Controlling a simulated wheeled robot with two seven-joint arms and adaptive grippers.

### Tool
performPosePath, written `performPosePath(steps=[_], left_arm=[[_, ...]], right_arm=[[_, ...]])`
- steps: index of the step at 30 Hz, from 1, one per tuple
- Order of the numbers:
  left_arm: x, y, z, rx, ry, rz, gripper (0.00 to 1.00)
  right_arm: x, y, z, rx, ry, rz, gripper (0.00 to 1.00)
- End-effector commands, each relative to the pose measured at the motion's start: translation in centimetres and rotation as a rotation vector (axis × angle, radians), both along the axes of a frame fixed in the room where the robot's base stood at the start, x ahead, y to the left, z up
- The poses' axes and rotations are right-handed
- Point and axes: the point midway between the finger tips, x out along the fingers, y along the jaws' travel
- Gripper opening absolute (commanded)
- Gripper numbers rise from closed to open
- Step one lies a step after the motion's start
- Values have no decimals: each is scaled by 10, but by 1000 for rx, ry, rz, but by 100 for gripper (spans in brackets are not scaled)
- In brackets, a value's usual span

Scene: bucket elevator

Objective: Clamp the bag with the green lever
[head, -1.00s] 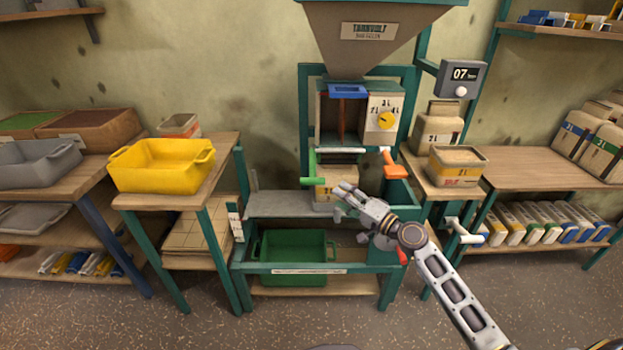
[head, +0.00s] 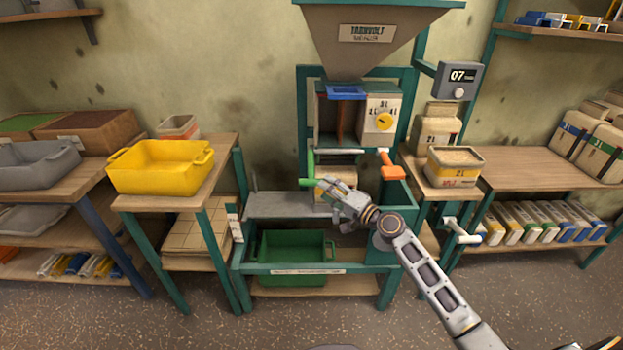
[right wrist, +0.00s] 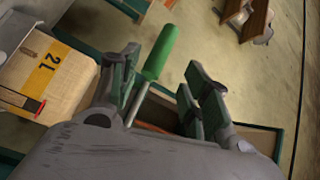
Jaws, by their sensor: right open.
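The green lever (head: 310,168) is at the left of the machine's bagging opening; its horizontal handle end is by my right gripper (head: 326,187). In the right wrist view the green handle (right wrist: 161,52) extends just beyond my fingertips, nearer the left finger. The right gripper (right wrist: 163,88) is open and I cannot tell whether it touches the handle. The bag (head: 337,168) stands under the spout, partly hidden behind my gripper. In the wrist view the bag (right wrist: 45,72) shows a yellow "2L" label at the left. My left gripper is not in view.
An orange lever (head: 390,170) is at the right of the opening. A green crate (head: 292,243) sits on the lower shelf. A yellow bin (head: 160,168) stands on the left bench, and a grain-filled container (head: 455,175) at the right. A white-handled crank (head: 460,232) sticks out at lower right.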

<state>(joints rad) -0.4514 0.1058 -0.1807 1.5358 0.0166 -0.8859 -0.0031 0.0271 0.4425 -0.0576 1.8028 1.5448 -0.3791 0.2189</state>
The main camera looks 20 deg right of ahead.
Motion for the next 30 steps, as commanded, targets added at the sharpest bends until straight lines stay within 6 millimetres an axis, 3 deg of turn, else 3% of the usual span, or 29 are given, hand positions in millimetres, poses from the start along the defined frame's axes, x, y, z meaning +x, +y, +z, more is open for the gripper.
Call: performPosePath(steps=[18,30], left_arm=[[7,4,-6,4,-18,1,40],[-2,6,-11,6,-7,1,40]], right_arm=[[46,24,2,1,-1,-2,47],[70,37,2,0,0,-1,47]])
